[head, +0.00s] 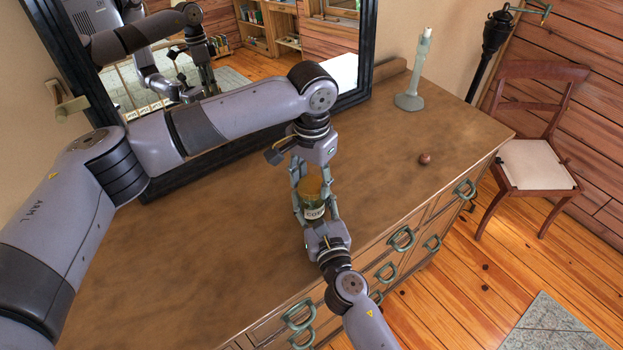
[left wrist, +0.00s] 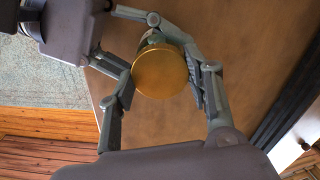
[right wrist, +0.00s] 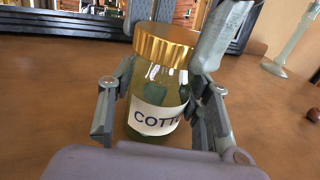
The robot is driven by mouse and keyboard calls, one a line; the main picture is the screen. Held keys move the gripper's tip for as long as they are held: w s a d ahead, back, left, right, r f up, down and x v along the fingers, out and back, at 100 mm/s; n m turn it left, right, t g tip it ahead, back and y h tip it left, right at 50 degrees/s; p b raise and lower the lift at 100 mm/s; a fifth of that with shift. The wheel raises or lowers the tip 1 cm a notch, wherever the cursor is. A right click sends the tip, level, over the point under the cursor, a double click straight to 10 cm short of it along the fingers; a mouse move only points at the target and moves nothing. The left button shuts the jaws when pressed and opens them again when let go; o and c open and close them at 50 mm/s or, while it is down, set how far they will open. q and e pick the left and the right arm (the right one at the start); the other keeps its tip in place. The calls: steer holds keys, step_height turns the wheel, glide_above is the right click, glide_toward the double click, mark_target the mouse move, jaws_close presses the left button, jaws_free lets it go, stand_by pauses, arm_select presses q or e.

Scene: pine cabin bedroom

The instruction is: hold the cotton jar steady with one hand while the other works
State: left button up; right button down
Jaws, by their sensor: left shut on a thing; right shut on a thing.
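The cotton jar (head: 315,212) stands upright on the wooden dresser top, greenish glass with a white label and a gold lid (head: 312,186). In the right wrist view the label (right wrist: 155,118) reads "COTT". My right gripper (head: 317,213) reaches in from the front and is shut on the jar's body, one finger on each side. My left gripper (head: 312,181) comes down from above and is shut on the gold lid, which shows round between its fingers in the left wrist view (left wrist: 160,71). The lid sits on the jar, and it hides most of the body in that view.
A black-framed mirror (head: 290,60) stands behind the jar and reflects my arms. A grey-green candlestick-like object (head: 411,97) and a small brown ball-shaped thing (head: 425,159) are to the right. The dresser top (head: 200,240) is otherwise bare. A chair (head: 535,165) stands beyond it.

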arm_select(q)
steer(key=m, duration=0.4)
steer(key=o, duration=1.3)
steer(key=shift+c, duration=0.2)
steer(key=shift+r, duration=0.1)
steer(key=shift+r, duration=2.15)
steer(key=shift+c, duration=0.2)
step_height(320, 180, up, 4)
steer(key=shift+f+n, duration=0.25)
steer(key=shift+n, duration=0.05)
